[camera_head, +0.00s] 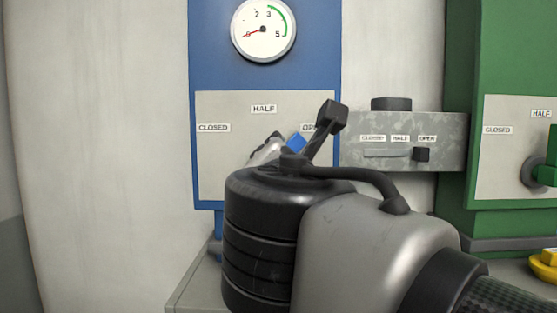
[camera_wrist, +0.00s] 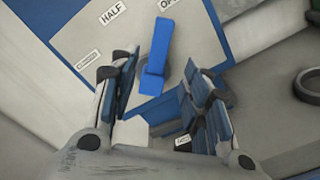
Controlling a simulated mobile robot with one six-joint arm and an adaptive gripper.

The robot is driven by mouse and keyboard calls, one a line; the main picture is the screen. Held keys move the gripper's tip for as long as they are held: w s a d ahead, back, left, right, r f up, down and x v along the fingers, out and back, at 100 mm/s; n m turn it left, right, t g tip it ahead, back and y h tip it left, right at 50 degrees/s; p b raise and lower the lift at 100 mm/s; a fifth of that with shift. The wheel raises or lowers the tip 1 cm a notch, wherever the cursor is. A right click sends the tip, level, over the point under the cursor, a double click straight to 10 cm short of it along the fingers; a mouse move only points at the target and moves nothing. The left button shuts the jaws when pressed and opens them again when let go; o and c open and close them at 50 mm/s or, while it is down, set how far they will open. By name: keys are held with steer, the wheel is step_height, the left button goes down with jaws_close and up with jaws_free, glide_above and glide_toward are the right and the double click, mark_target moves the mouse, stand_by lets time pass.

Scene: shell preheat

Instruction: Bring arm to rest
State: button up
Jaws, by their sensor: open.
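My gripper (camera_wrist: 163,82) is open in the wrist view, with its two fingers apart and nothing held between them. A blue lever (camera_wrist: 157,52) on a pale plate lies in front of the gap, its upper end near the partly cut-off OPEN label. I cannot tell how far the fingertips are from it. In the head view, my wrist and arm cover most of the gripper and the lever; only a bit of the blue lever (camera_head: 297,142) shows near the OPEN label.
A blue panel (camera_head: 210,70) carries a round gauge (camera_head: 263,29) reading near 0. To its right are a grey slider box (camera_head: 455,130) marked CLOSED, HALF, OPEN and a green panel (camera_head: 459,70). A yellow object (camera_head: 545,268) sits low at the right edge. A dark ring (camera_wrist: 309,85) shows in the wrist view.

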steer(key=shift+s, duration=0.15)
steer(key=s+d+f+m+g+h, duration=0.2)
steer(key=s+d+f+m+g, duration=0.15)
steer(key=d+f+m, duration=0.5)
steer(key=s+d+f+m+g+h, duration=0.1)
steer(key=s+d+f+m+g, duration=0.35)
steer(key=f, duration=0.65)
steer(key=s+f+m+g+y, duration=0.3)
steer(key=s+f+m+g, duration=0.2)
steer(key=s+f+m, duration=0.8)
step_height(320, 180, down, 5)
steer(key=shift+s+a+f+y, duration=0.1)
steer(key=shift+s+a+y, duration=0.05)
steer(key=shift+s+y, duration=0.2)
steer(key=shift+c, duration=0.3)
